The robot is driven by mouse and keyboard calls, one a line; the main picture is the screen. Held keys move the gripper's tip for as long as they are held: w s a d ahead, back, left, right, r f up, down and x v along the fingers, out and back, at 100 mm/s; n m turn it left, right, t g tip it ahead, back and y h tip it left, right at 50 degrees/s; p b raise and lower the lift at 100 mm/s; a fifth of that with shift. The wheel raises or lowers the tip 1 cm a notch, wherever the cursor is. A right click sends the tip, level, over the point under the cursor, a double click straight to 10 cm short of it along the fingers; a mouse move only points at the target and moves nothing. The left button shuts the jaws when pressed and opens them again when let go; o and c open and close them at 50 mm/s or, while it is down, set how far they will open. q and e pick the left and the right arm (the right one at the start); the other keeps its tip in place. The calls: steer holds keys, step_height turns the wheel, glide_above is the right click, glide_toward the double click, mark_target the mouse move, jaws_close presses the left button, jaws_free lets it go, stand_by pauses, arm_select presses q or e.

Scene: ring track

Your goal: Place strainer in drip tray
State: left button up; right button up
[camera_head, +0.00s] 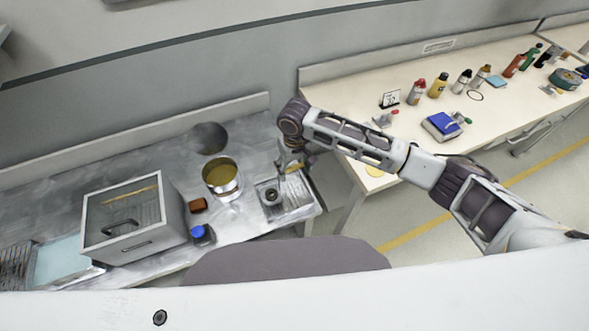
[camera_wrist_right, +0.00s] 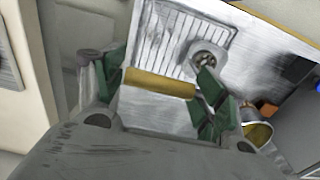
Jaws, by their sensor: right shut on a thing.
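My right gripper (camera_head: 291,168) hangs over the right end of the metal counter. In the right wrist view its green-padded fingers (camera_wrist_right: 162,85) are shut on a yellow handle-like bar (camera_wrist_right: 160,84); the bar also shows in the head view (camera_head: 294,167). It may be the strainer's handle; I cannot make out a bowl on it. Below is the drip tray, a ridged metal tray (camera_head: 297,195), also in the wrist view (camera_wrist_right: 160,35). A round piece with small holes (camera_wrist_right: 207,58) sits at one side of the tray. The bar is apart from the tray. My left gripper is not in view.
A metal pot (camera_head: 222,180) with a yellow inside, a brown block (camera_head: 198,205) and a blue-capped jar (camera_head: 202,234) stand left of the tray. A glass-topped box (camera_head: 135,217) is farther left. A bench (camera_head: 340,95) with bottles and a blue-topped scale (camera_head: 441,125) is at right.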

steer(key=shift+f, duration=0.8)
steer(key=o, duration=1.5)
steer(key=shift+o, duration=0.2)
step_height(320, 180, up, 12)
steer(key=shift+r+b, duration=0.1)
steer(key=shift+b, duration=0.3)
